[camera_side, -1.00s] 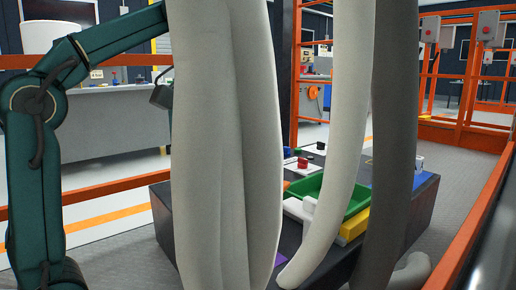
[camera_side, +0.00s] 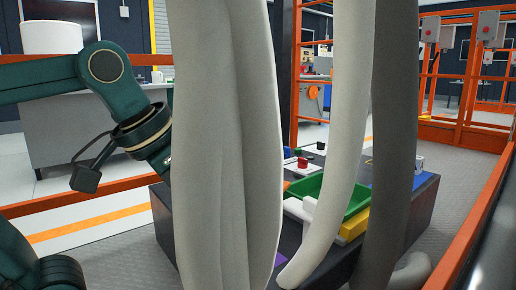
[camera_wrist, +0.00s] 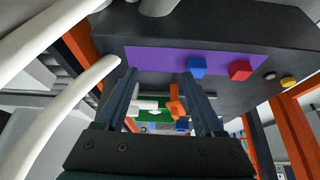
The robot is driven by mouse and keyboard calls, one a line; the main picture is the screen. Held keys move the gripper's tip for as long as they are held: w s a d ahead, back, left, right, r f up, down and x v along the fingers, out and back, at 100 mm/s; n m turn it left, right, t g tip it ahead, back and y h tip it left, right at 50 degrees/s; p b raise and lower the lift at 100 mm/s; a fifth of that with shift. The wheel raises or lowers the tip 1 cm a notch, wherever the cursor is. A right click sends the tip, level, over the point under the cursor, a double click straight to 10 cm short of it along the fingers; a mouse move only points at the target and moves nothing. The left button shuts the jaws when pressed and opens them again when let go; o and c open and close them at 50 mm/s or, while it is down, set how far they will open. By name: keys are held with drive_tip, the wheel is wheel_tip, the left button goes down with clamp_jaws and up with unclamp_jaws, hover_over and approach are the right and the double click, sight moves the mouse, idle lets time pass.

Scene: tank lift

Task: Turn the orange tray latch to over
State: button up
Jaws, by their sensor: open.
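In the wrist view a small orange piece (camera_wrist: 175,101), which looks like the tray latch, shows between my fingers, nearer the right one. A green tray (camera_wrist: 150,126) lies behind it, partly covered by a white part. My gripper (camera_wrist: 158,76) is open and empty, its fingertips over the near edge of a purple mat. I cannot tell how far the latch is turned. In the side view the green tray (camera_side: 334,188) sits on the dark bench, with an orange bit (camera_side: 287,184) at its left. My gripper is hidden there behind a thick pale column.
Pale columns (camera_side: 224,140) stand in front of the bench (camera_side: 420,210). A yellow block (camera_side: 354,223) is beside the tray.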

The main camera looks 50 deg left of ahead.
drive_tip(key=s+f, duration=0.4)
drive_tip(key=f, duration=0.5)
drive_tip(key=shift+n, duration=0.3)
